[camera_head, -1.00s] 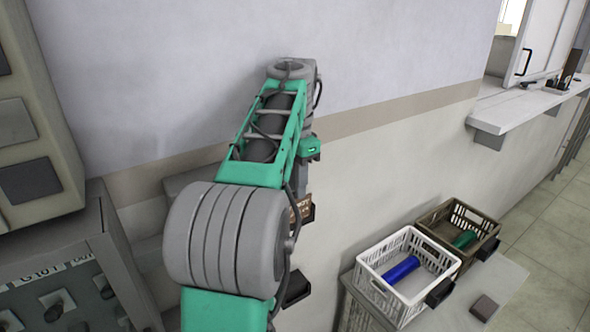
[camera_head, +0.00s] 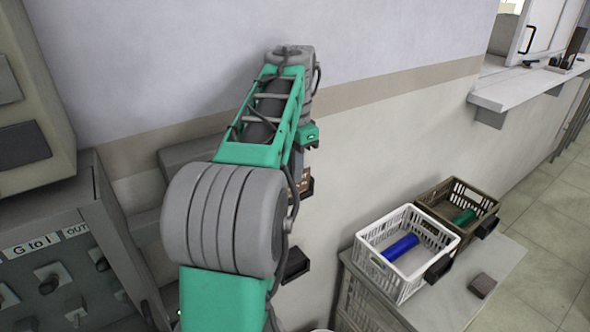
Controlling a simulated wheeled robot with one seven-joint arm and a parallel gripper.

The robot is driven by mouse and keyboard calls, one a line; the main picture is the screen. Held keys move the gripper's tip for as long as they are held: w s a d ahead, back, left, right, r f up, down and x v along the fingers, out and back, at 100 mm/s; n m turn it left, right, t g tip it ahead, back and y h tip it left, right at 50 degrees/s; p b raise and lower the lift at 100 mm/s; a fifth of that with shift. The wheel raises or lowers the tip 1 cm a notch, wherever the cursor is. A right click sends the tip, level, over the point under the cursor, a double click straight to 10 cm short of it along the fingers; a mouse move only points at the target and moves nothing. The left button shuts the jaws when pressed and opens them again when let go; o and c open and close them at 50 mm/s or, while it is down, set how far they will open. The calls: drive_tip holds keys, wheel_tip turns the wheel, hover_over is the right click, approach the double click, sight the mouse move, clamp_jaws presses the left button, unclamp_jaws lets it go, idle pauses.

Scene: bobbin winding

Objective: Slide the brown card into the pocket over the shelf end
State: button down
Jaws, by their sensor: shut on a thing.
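My arm crosses the middle of the head view, and its bulky joint and far end block what lies behind them. The jaws of my gripper are hidden. A small brown piece (camera_head: 298,178), perhaps the brown card, shows just right of the arm. It sits at a black pocket-like holder (camera_head: 307,189); I cannot tell whether it is inside or only in front. A second black holder (camera_head: 297,263) shows lower down beside the arm. The shelf end itself is mostly hidden behind my arm.
A white crate (camera_head: 362,236) with a blue cylinder (camera_head: 398,248) and a brown crate (camera_head: 432,190) with a green cylinder (camera_head: 463,217) stand on a low table (camera_head: 440,308) at right. A small brown block (camera_head: 482,286) lies there. A grey control panel (camera_head: 70,240) stands at left.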

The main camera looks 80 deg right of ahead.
wheel_tip(320, 180, up, 3)
drive_tip(key=p, duration=0.3)
drive_tip(key=shift+r, duration=0.2)
drive_tip(key=shift+r+b, duration=0.2)
drive_tip(key=shift+b, duration=0.1)
drive_tip(key=shift+r, duration=1.85)
